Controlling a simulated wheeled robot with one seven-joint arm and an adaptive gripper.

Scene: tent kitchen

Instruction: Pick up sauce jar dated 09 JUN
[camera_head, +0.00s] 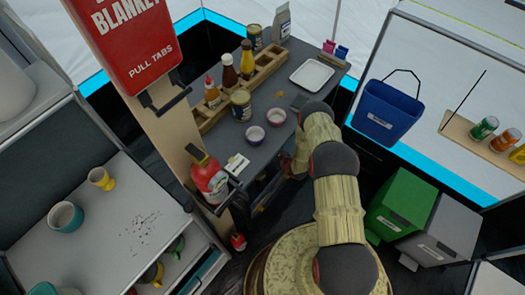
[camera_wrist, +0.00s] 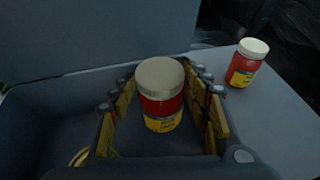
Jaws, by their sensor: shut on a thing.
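A red sauce jar (camera_wrist: 161,95) with a cream lid and a yellow label stands upright between the fingers of my gripper (camera_wrist: 165,98) in the wrist view. My gripper is shut on this jar. The print on its label is too blurred to read, so I cannot tell its date. A second, similar red jar (camera_wrist: 246,62) with a white lid stands to the right, apart from my gripper, on a grey surface (camera_wrist: 275,115). Its date cannot be read either. In the head view my gripper is low beside the dark counter, and the jars cannot be made out there.
The counter (camera_head: 260,175) above holds two small bowls (camera_head: 255,133), a wooden rack (camera_head: 265,70) of bottles and cans, and a white tray (camera_head: 311,74). A fire extinguisher (camera_head: 209,180) hangs at the left. Green (camera_head: 402,203) and grey (camera_head: 440,232) bins stand at the right.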

